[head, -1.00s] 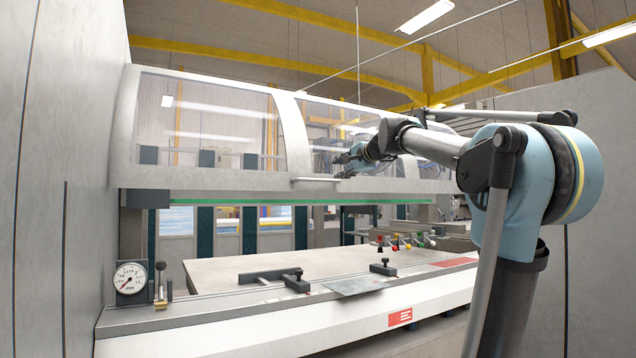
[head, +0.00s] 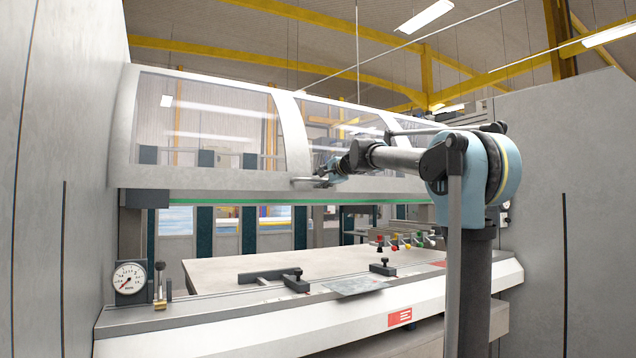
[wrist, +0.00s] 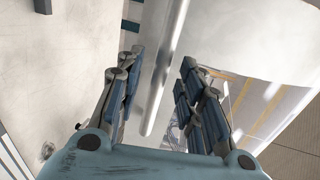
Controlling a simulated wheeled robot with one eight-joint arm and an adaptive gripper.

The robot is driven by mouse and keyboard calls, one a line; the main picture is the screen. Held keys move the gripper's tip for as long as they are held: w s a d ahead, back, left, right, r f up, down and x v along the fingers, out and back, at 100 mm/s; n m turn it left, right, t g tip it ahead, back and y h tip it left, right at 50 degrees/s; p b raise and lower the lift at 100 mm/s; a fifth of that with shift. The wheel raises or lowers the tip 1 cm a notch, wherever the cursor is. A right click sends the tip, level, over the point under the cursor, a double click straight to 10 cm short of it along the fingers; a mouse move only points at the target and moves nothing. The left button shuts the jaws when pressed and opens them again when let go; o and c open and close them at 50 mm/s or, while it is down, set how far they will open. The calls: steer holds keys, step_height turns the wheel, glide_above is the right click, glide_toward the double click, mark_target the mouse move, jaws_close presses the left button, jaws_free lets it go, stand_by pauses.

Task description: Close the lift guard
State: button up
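The lift guard (head: 210,179) is a curved pale frame with clear windows, raised above the machine bed in the head view. A short bar handle (head: 299,181) sits on its lower front edge. My gripper (head: 322,177) is at this handle, at its right part. In the wrist view the handle (wrist: 166,70) runs lengthwise between the two fingers of my gripper (wrist: 161,62). The fingers are open, with a gap on both sides of the bar. I cannot tell how deep the bar lies between them. The guard's pale surface (wrist: 245,30) shows beyond the fingers.
Below the guard is an open gap over the machine bed (head: 215,272), with dark clamps (head: 293,279) and a sheet piece (head: 355,285) on it. A dial gauge (head: 129,277) stands at left. Grey walls (head: 565,200) close both sides.

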steer(key=shift+x, duration=1.15)
